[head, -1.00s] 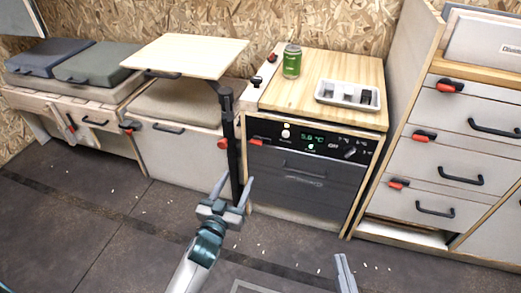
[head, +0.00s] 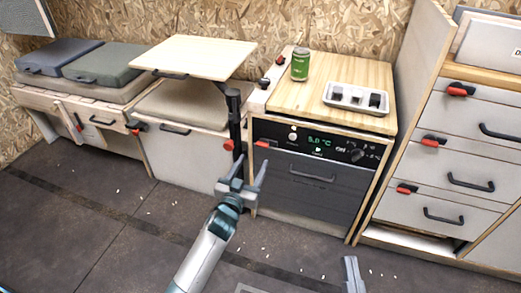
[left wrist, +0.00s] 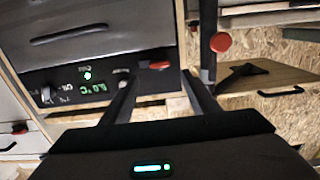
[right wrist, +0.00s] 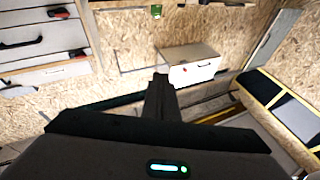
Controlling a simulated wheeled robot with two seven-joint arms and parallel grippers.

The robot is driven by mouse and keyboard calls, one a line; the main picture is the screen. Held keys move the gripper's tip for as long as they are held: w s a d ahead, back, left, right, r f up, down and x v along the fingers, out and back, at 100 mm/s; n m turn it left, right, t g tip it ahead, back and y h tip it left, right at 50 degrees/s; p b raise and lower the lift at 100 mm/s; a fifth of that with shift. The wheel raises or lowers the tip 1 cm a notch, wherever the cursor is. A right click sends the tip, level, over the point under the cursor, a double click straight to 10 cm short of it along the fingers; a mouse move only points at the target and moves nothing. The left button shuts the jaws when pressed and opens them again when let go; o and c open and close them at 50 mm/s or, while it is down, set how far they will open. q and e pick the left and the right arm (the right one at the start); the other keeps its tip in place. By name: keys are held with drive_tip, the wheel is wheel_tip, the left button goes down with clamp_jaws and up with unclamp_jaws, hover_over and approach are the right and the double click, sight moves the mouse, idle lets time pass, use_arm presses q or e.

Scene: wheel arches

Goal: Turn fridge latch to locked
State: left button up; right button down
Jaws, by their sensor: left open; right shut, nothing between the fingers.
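The fridge (head: 312,180) is a dark front under the wooden counter, with a green 5.0 °C display. Its red latch (head: 263,143) sits at the upper left corner of the front, its tab roughly level. My left gripper (head: 241,170) is open and empty, in front of the fridge's left edge and a little below and left of the latch. In the left wrist view the latch (left wrist: 158,65) shows just past the fingertips, between them, apart from both. My right gripper (head: 352,272) is shut and empty, low in front; its fingers also show in the right wrist view (right wrist: 160,88).
A dark post with a red knob (head: 229,146) holds a folding table (head: 195,55) close to the left gripper. Drawers with red latches (head: 435,140) stand right.

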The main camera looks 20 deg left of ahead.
sight(261, 146)
use_arm(q)
drive_tip(key=w+b, duration=0.1)
drive_tip(key=w, duration=0.7)
drive_tip(key=shift+d, duration=0.15)
drive_tip(key=shift+w+b, duration=0.3)
drive_tip(key=shift+w, duration=0.15)
use_arm(e)
drive_tip(key=shift+s+d+r+t+y, duration=0.2)
drive_tip(key=shift+s+r+t, duration=0.1)
drive_tip(key=shift+r+t, duration=0.4)
drive_tip(key=shift+s+d+r+t+y, duration=0.1)
drive_tip(key=shift+s+d+r+t, duration=0.2)
drive_tip(key=shift+r, duration=0.65)
drive_tip(key=shift+s+d+r+t+y, duration=0.1)
drive_tip(key=shift+s+r+t, duration=0.15)
drive_tip(key=shift+r+t, duration=0.45)
use_arm(q)
drive_tip(key=shift+c, duration=0.3)
use_arm(e)
drive_tip(key=shift+r, duration=0.1)
use_arm(q)
drive_tip(key=c, duration=1)
